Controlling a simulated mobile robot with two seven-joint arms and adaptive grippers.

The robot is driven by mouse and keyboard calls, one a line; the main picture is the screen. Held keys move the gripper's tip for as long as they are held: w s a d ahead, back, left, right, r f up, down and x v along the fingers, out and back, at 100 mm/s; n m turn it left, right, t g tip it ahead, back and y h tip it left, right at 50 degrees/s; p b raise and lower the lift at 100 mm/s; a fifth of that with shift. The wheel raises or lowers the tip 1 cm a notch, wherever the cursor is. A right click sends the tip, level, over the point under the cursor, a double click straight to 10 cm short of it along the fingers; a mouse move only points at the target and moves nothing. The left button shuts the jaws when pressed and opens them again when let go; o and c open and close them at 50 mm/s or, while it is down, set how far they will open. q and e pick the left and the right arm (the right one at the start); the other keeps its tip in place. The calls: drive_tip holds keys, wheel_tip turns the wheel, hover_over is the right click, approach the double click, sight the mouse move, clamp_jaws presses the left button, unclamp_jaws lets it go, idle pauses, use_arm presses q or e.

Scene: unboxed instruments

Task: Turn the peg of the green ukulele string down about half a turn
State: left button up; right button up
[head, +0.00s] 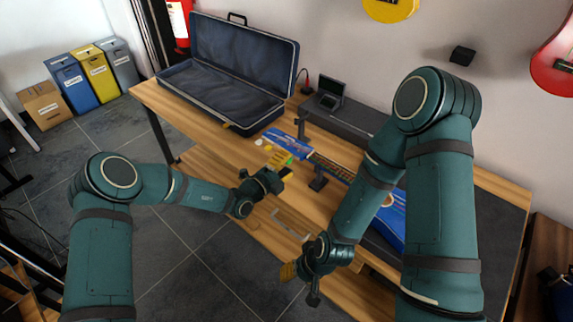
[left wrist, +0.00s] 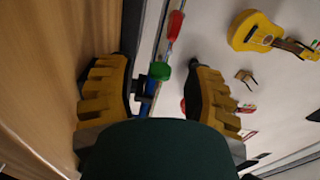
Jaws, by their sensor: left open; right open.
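The blue ukulele lies across the bench in the head view, its headstock (head: 285,141) toward the left and its body (head: 388,228) partly hidden behind my right arm. My left gripper (head: 283,167) is open at the headstock. In the left wrist view, the green peg (left wrist: 160,71) shows between the open yellow-padded fingers, nearer the left one, with no clear contact. A red peg (left wrist: 174,25) lies beyond it and a blue peg (left wrist: 143,108) is nearer the palm. My right gripper (head: 300,285) is open and empty at the bench's front side, away from the ukulele.
An open dark instrument case (head: 225,88) stands at the back left of the wooden bench (head: 160,101). A black support (head: 318,180) stands near the neck. A grey bench-top unit (head: 355,118) with a small device (head: 330,90) is behind. Instruments hang on the wall.

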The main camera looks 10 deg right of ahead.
use_arm(q)
drive_tip(key=shift+w+d, duration=0.1)
drive_tip(key=shift+d, duration=0.05)
clamp_jaws()
idle(0.4)
drive_tip(key=shift+m+p, duration=0.75)
drive_tip(key=shift+m, duration=0.35)
drive_tip(key=shift+m+p, duration=0.95)
drive_tip(key=shift+m, duration=1.35)
